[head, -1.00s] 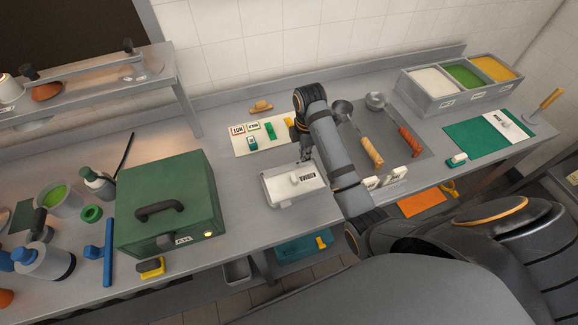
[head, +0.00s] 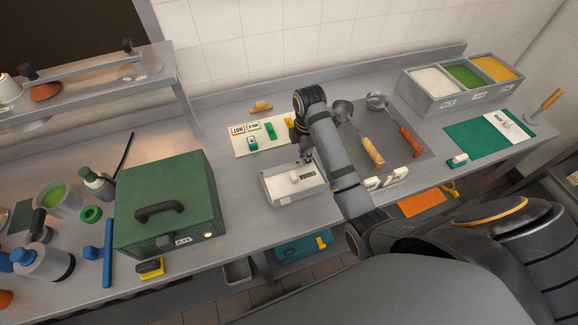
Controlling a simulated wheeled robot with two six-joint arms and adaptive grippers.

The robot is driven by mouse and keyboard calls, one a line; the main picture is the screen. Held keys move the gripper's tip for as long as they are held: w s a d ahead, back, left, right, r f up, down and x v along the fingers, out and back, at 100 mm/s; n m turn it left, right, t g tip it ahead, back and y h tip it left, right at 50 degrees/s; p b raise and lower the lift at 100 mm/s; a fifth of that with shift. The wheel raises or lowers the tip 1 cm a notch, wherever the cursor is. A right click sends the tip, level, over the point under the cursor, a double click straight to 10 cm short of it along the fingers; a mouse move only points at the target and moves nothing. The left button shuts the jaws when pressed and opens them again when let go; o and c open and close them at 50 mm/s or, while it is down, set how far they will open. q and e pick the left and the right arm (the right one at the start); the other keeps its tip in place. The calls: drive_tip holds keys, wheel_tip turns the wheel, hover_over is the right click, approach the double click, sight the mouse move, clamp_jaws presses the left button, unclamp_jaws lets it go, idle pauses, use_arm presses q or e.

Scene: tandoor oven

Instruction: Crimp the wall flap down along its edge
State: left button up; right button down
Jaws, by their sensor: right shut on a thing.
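A shallow whitish box (head: 273,190) stands on the counter in the middle of the head view. A small white block shape (head: 302,174) shows inside its rim. My right gripper (head: 307,160) reaches down at the box's back edge, with its fingers close together. It appears shut on the thin wall flap there; the flap itself is too small and too covered by the fingers to make out clearly. My right arm hides the counter just right of the box. My left gripper is not in view.
A green box with a black handle (head: 180,195) stands left of the box. A pale board (head: 243,148) with small labelled pieces lies behind it. Ladles lie on a dark mat (head: 400,140) to the right. A three-part bin (head: 432,100) is at the back right.

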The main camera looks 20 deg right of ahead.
sight(288, 167)
drive_tip(key=shift+f, duration=0.4)
idle(0.8)
wheel_tip(288, 167, up, 3)
drive_tip(key=p, duration=0.5)
drive_tip(key=shift+w+r, duration=0.1)
drive_tip(key=shift+r, duration=0.1)
drive_tip(key=shift+f, duration=0.15)
drive_tip(key=a+p, duration=0.2)
drive_tip(key=a, duration=0.2)
drive_tip(key=shift+w+a, duration=0.1)
drive_tip(key=shift+a, duration=0.6)
drive_tip(key=shift+f, duration=0.1)
